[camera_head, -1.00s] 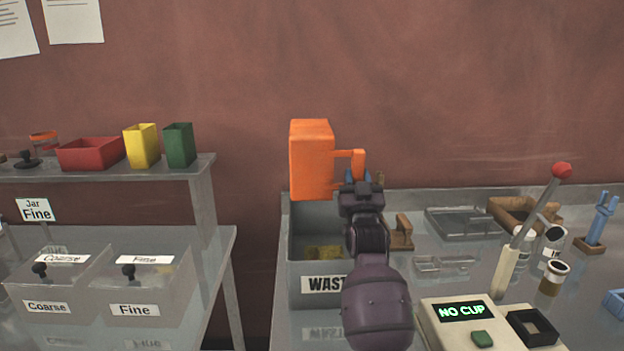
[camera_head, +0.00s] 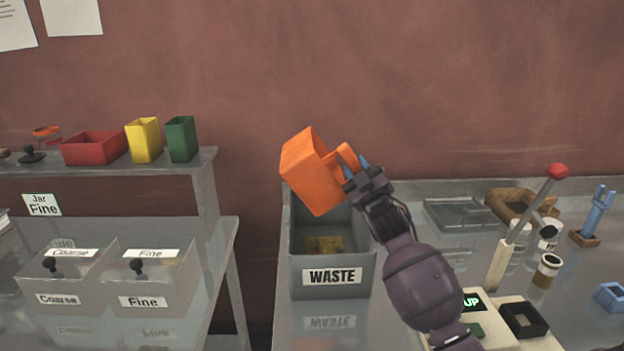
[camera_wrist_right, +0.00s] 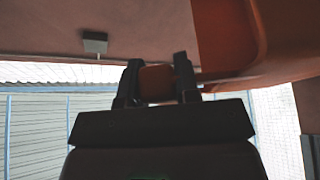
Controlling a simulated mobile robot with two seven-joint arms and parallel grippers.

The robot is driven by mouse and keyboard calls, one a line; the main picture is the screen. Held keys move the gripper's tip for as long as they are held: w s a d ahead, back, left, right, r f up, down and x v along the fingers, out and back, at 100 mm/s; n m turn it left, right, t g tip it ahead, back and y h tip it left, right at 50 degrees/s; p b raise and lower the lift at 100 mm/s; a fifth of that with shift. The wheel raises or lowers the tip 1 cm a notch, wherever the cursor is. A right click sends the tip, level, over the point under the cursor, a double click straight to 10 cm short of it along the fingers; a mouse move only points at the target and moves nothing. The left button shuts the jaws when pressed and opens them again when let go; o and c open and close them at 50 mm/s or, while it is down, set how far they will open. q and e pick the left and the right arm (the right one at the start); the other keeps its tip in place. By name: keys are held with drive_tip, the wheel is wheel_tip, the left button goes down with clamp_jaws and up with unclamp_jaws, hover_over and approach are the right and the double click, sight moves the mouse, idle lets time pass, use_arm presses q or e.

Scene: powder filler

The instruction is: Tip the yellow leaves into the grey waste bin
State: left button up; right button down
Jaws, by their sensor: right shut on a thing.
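An orange cup with a side handle (camera_head: 312,170) is held above the back of the grey waste bin (camera_head: 332,259), which is labelled WASTE. The cup is tilted, with its top leaning left. My right gripper (camera_head: 358,172) is shut on the cup's handle; the handle also shows between the fingers in the right wrist view (camera_wrist_right: 157,84). Yellow material (camera_head: 325,245) lies on the floor of the bin. The inside of the cup is hidden, so I cannot tell whether anything is in it. My left gripper is not in view.
A shelf at left holds a red tray (camera_head: 94,148), a yellow container (camera_head: 144,140) and a green container (camera_head: 181,139). Coarse and fine boxes stand below. Right of my arm are a lever machine (camera_head: 500,270), jars (camera_head: 547,270) and a wooden tray (camera_head: 520,205).

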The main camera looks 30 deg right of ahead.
wheel_tip(320, 180, up, 2)
drive_tip(key=n+g+y, duration=0.1)
drive_tip(key=n, duration=0.3)
drive_tip(key=n+g+y, duration=0.1)
drive_tip(key=n+y, duration=0.1)
drive_tip(key=n, duration=0.2)
drive_tip(key=shift+y, duration=0.3)
drive_tip(key=shift+r+n+g+y, duration=0.2)
drive_tip(key=shift+r+n+g, duration=0.25)
drive_tip(key=shift+n, duration=0.7)
drive_tip(key=shift+r+n+g+y, duration=0.2)
drive_tip(key=shift+n+g, duration=0.45)
drive_tip(key=shift+n, duration=0.5)
drive_tip(key=shift+s+f, duration=0.1)
drive_tip(key=shift+f, duration=0.05)
